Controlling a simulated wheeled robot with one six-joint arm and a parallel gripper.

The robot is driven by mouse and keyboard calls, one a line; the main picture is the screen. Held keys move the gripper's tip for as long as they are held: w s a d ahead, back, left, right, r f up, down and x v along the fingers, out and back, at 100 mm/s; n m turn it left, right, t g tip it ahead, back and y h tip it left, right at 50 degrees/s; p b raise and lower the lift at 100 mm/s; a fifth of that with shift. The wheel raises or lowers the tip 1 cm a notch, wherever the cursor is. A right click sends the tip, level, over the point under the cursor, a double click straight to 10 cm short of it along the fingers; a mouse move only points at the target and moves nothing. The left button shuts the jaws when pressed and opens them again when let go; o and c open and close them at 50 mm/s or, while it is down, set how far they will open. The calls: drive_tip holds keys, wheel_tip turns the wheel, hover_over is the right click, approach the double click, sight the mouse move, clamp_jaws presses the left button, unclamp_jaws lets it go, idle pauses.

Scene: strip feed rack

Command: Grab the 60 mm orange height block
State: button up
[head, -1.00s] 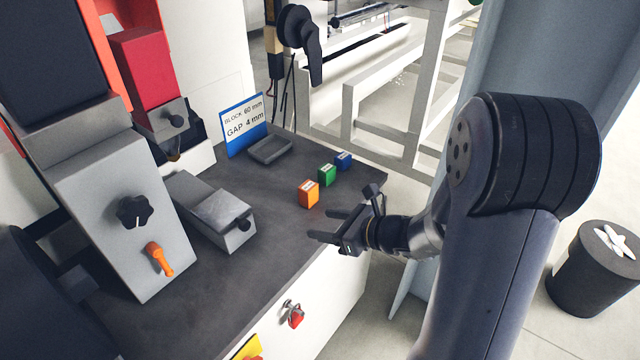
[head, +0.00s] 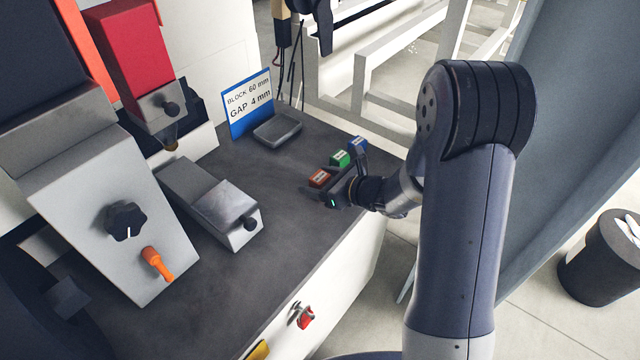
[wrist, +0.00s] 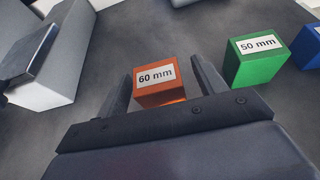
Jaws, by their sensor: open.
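The orange height block (wrist: 160,98), labelled 60 mm, stands on the dark table top. In the wrist view it sits between the two open fingers of my gripper (wrist: 162,90), with a gap visible beside it. In the head view the block (head: 319,177) shows just behind my gripper (head: 325,190), which partly covers its lower part. Whether either finger touches it I cannot tell. The sign (head: 249,103) reads block 60 mm, gap 4 mm.
A green 50 mm block (wrist: 256,62) stands close to the right of the orange one, with a blue block (head: 357,143) beyond it. A grey tray (head: 277,131) lies behind. A grey metal unit (head: 212,205) stands to the left, with clear table between.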

drive_tip(key=shift+c, duration=0.3)
clamp_jaws()
idle(0.4)
